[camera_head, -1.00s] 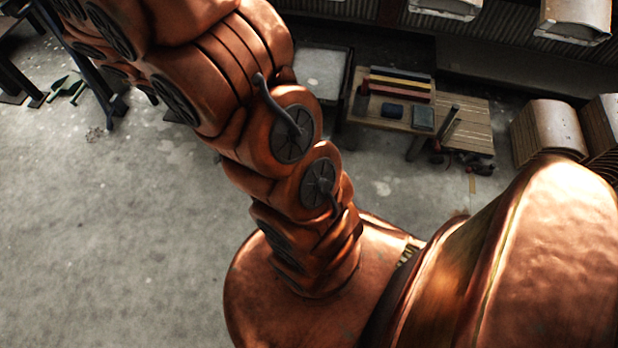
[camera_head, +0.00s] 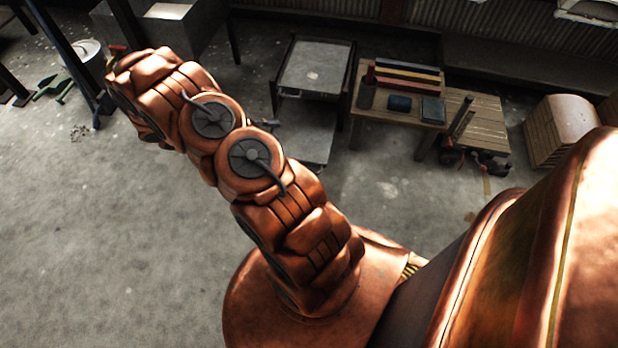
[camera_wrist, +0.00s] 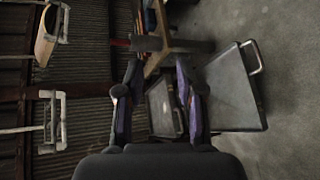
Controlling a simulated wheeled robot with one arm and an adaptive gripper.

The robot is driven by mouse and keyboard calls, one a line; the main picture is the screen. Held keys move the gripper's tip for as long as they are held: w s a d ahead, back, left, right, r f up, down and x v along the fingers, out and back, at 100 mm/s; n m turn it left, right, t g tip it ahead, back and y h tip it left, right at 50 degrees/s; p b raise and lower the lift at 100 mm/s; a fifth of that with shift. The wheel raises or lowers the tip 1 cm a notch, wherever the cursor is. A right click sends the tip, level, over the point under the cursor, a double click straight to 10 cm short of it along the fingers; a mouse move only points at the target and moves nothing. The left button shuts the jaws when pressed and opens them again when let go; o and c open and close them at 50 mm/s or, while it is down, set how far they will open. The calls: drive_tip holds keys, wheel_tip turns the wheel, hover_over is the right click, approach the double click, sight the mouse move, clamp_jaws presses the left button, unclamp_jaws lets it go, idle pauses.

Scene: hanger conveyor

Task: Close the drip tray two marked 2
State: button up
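I cannot make out a drip tray or a mark 2 in either view. My gripper (camera_wrist: 158,70) shows in the wrist view with its two dark fingers apart. It is open, with nothing held between the fingertips. Beyond the fingers, a grey cart top with a handle (camera_wrist: 232,90) and a smaller grey panel (camera_wrist: 161,108) show at a distance. In the head view my copper arm reaches to the upper left, and I cannot make out the fingers there.
The grey cart (camera_head: 315,65) stands behind my arm. A wooden bench (camera_head: 475,122) with coloured bars is to its right. The concrete floor (camera_head: 110,230) at left is clear.

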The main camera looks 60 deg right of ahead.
drive_tip(key=s+d+f+n+t+h+b, duration=0.15)
drive_tip(key=f+b, duration=0.35)
drive_tip(key=f, duration=1.1)
drive_tip(key=s+d+f+t+h+b, duration=0.1)
drive_tip(key=d+f+h+b, duration=0.35)
drive_tip(key=f, duration=1.25)
drive_tip(key=s+d+b, duration=0.1)
drive_tip(key=s+d+y+b, duration=0.2)
drive_tip(key=d+b, duration=0.1)
drive_tip(key=shift+f+g, duration=0.25)
drive_tip(key=shift+f, duration=0.05)
drive_tip(key=shift+x, duration=0.9)
drive_tip(key=shift+r, duration=0.1)
clamp_jaws()
